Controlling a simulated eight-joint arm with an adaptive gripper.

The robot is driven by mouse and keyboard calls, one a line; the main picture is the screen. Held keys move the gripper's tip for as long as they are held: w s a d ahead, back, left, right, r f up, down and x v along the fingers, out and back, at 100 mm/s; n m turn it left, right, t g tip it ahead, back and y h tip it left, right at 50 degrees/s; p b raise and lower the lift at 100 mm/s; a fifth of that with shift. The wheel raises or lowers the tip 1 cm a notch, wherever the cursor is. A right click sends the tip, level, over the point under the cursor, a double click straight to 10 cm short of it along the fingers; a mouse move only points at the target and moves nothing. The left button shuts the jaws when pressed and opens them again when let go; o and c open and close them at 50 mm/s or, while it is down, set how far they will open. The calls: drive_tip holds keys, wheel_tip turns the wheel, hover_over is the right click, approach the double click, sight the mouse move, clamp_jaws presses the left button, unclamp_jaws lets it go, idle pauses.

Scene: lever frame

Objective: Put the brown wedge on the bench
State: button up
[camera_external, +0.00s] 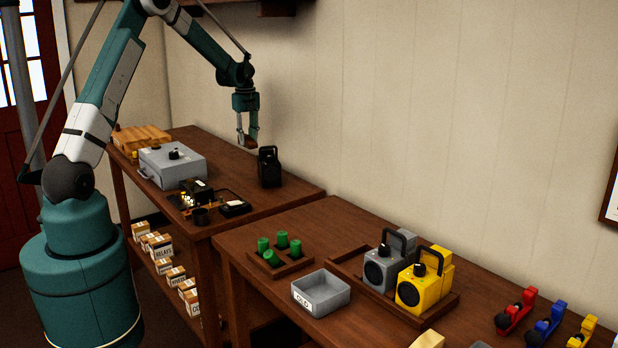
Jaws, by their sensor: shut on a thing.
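My gripper (247,137) is above the back wooden table, shut on a small brown piece, the brown wedge (250,143). The wedge is small and partly hidden by the fingers. It is held in the air, up and to the left of the black box with a handle (269,168). Two wooden tables could be the bench: the back one (225,165) and the front one (330,215). I cannot tell which is meant.
The back table holds a grey case (172,163), a slatted wooden piece (142,140) and small black parts (197,190). The front table holds green cylinders (282,240), a grey bin (320,292), grey (382,272) and yellow (418,288) boxes, and coloured tape-dispenser-like items (548,325).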

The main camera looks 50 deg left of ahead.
hover_over(249, 167)
drive_tip(key=shift+s+d+f, duration=0.1)
drive_tip(key=shift+f, duration=1.5)
drive_tip(key=shift+d+f, duration=0.1)
drive_tip(key=shift+f, duration=1.45)
drive_tip(key=shift+f, duration=1.85)
drive_tip(key=shift+f+b, duration=0.15)
drive_tip(key=shift+b, duration=0.15)
drive_tip(key=o, duration=0.5)
drive_tip(key=shift+c, duration=0.2)
drive_tip(key=o, duration=0.5)
drive_tip(key=shift+c, duration=0.2)
